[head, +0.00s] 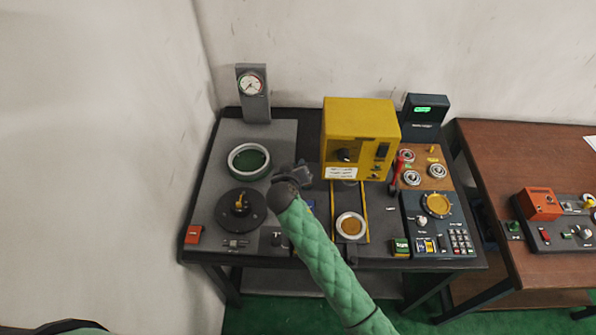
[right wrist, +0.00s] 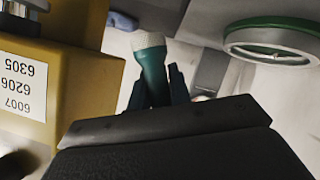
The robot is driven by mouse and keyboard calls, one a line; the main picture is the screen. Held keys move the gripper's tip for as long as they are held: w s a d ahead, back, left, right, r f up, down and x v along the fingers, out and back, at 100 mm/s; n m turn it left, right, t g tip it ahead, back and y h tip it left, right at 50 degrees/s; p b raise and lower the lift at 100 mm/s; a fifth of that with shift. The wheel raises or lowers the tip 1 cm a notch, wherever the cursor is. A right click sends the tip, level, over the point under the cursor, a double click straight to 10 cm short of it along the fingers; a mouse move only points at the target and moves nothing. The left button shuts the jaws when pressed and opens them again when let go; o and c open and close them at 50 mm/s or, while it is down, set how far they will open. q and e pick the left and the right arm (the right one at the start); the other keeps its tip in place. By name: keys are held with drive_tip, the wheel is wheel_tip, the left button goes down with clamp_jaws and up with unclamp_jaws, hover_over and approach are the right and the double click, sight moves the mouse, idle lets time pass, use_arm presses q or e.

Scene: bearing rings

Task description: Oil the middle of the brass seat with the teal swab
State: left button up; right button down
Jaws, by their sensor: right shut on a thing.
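The teal swab (right wrist: 151,72) stands between the fingers of my right gripper (right wrist: 157,93) in the right wrist view, its pale rounded tip pointing away from the gripper. In the head view my right gripper (head: 290,183) is above the bench, left of the yellow machine; the swab is not clear there. Two round brass-coloured faces show: a brownish disc in a pale ring (head: 351,226) between yellow rails, and a golden disc (head: 437,205) on the dark panel at right. I cannot tell for certain which is the seat. The gripper is apart from both. My left gripper is out of view.
The yellow machine (head: 358,140) stands tall at the back. A green-and-white ring (head: 249,160) and a dark turntable (head: 226,212) are on the left, with a gauge post (head: 253,92) behind. Small bearing rings (head: 411,178) and a red-handled item (head: 397,170) stand at the right.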

drive_tip(key=shift+w+d+f+n+y+p, duration=0.1)
drive_tip(key=shift+w+f+n+y+p, duration=0.15)
drive_tip(key=shift+w+f+n+p, duration=0.55)
drive_tip(key=shift+w+d+f+n+y+p, duration=0.1)
drive_tip(key=shift+w+f+n+y+p, duration=0.35)
drive_tip(key=shift+w, duration=0.55)
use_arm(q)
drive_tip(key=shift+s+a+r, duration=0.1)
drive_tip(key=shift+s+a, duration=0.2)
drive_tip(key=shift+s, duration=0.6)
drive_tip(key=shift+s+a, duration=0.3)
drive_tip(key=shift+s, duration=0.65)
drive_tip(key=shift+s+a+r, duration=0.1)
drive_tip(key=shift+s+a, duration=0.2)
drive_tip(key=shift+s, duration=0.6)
use_arm(e)
drive_tip(key=shift+f, duration=1.2)
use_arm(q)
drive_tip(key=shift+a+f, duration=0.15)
use_arm(e)
drive_tip(key=shift+f, duration=0.1)
use_arm(q)
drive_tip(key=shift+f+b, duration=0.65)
drive_tip(key=shift+b, duration=0.2)
use_arm(e)
drive_tip(key=shift+f, duration=0.7)
